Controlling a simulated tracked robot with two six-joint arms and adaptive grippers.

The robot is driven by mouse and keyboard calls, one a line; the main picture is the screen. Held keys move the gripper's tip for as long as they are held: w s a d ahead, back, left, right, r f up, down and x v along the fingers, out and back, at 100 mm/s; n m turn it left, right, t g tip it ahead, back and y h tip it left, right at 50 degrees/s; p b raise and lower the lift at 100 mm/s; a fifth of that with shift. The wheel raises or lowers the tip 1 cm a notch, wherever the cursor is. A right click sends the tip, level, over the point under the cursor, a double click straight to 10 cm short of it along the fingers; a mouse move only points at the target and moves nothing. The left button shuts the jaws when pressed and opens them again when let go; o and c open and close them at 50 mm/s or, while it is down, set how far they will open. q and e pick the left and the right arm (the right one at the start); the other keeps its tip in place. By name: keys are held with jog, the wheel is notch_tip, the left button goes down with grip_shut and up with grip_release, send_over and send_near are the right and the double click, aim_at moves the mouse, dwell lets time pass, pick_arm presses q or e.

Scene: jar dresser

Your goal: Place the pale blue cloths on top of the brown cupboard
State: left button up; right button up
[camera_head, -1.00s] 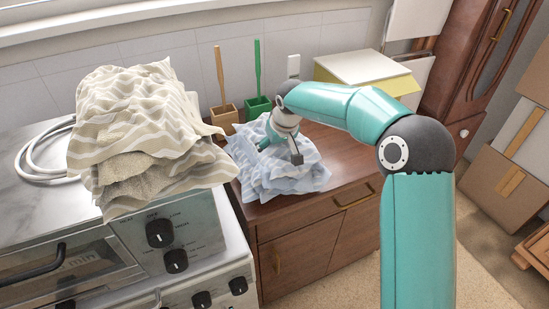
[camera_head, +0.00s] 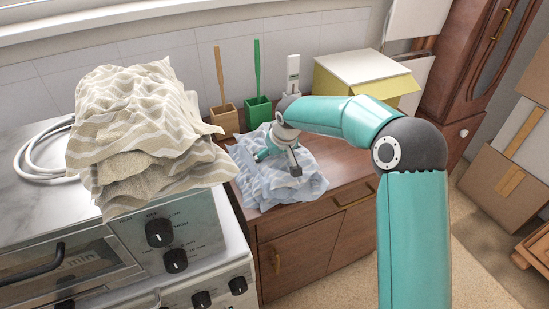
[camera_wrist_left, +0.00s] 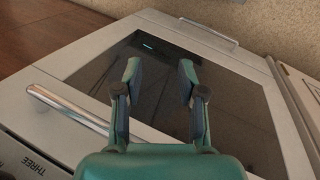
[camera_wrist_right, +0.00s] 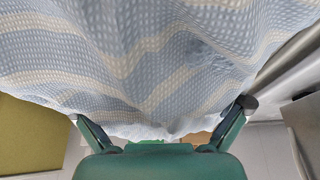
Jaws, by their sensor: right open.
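The pale blue cloths (camera_head: 300,186), patterned with white, lie in a crumpled pile on the left part of the top of the brown cupboard (camera_head: 345,176). My right gripper (camera_head: 278,161) is at the pile, with its fingers spread and partly hidden against the fabric. In the right wrist view the cloth (camera_wrist_right: 140,60) fills the upper half, and the open fingers of the right gripper (camera_wrist_right: 162,112) stand on either side of its lower edge. I cannot tell whether they touch it. My left gripper (camera_wrist_left: 158,75) is open and empty in front of a dark glass oven door (camera_wrist_left: 235,105).
Beige striped cloths (camera_head: 140,130) are piled on the steel oven (camera_head: 185,215) at left. Behind the blue pile stand a wooden holder (camera_head: 225,119) and a green holder (camera_head: 258,111) with upright handles. A yellow-and-white box (camera_head: 365,75) sits at the back right. The cupboard top's right part is clear.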

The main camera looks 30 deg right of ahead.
jog(key=v, duration=1.2)
jog(key=shift+r, duration=0.15)
